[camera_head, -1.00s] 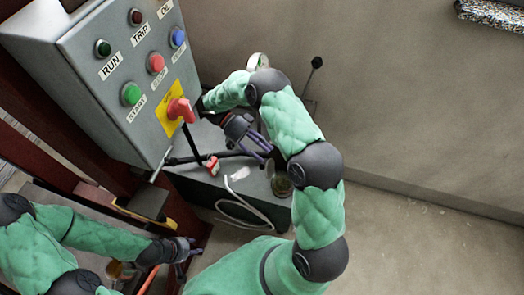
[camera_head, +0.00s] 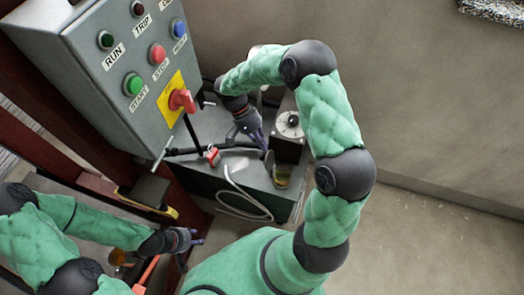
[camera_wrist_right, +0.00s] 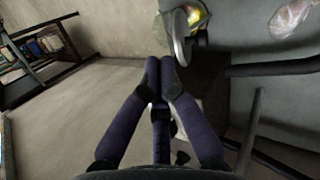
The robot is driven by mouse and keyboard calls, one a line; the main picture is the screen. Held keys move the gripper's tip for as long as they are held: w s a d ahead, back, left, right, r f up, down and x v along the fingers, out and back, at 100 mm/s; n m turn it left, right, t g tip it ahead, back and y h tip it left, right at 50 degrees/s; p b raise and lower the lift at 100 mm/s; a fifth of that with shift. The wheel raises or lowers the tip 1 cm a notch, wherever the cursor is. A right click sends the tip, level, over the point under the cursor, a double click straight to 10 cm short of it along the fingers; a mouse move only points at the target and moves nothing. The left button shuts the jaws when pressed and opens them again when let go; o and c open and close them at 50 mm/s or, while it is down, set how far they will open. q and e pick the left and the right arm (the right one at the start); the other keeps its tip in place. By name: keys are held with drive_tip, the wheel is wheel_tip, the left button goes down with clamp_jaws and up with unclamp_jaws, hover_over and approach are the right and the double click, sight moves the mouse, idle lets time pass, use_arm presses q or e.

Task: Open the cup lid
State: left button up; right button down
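A small cup with yellowish contents (camera_head: 282,178) stands near the front right edge of the grey bench. A grey disc, apparently its lid (camera_head: 269,162), stands tilted up at the cup's left side. In the right wrist view the lid (camera_wrist_right: 180,38) shows nearly edge-on, with the cup's yellow and red contents (camera_wrist_right: 196,16) beside it. My right gripper (camera_head: 260,139) is just behind and left of the lid. Its fingertips (camera_wrist_right: 161,66) are together with nothing seen between them, close to the lid; contact is unclear. My left gripper (camera_head: 195,240) is low at left; its opening is unclear.
A grey control box (camera_head: 110,75) with buttons and a red knob (camera_head: 181,100) stands at upper left. A dial device (camera_head: 289,124), a red-and-white item (camera_head: 212,156) and a white cable (camera_head: 243,205) are around the bench. An orange-filled jar (camera_head: 121,258) is near my left gripper.

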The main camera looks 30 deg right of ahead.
sight(261, 156)
drive_tip(key=n, duration=0.1)
drive_tip(key=n+t, duration=0.1)
drive_tip(key=n, duration=0.2)
drive_tip(key=shift+w+a+r+t+y, duration=0.2)
drive_tip(key=shift+w+a+t+y, duration=0.05)
drive_tip(key=shift+t+y, duration=0.15)
wheel_tip(261, 156, down, 8)
drive_tip(key=w+a+n+t+y+b, duration=0.25)
drive_tip(key=n+t+b, duration=0.2)
drive_tip(key=n, duration=0.65)
use_arm(q)
drive_tip(key=f, duration=0.2)
drive_tip(key=s+f, duration=0.1)
drive_tip(key=f, duration=0.1)
drive_tip(key=shift+f, duration=0.25)
use_arm(e)
drive_tip(key=shift+t+h, duration=0.25)
drive_tip(key=shift+t, duration=0.1)
drive_tip(key=s+d+r, duration=0.1)
drive_tip(key=s+d, duration=0.1)
drive_tip(key=shift+s+d+r, duration=0.4)
use_arm(q)
drive_tip(key=shift+r, duration=0.15)
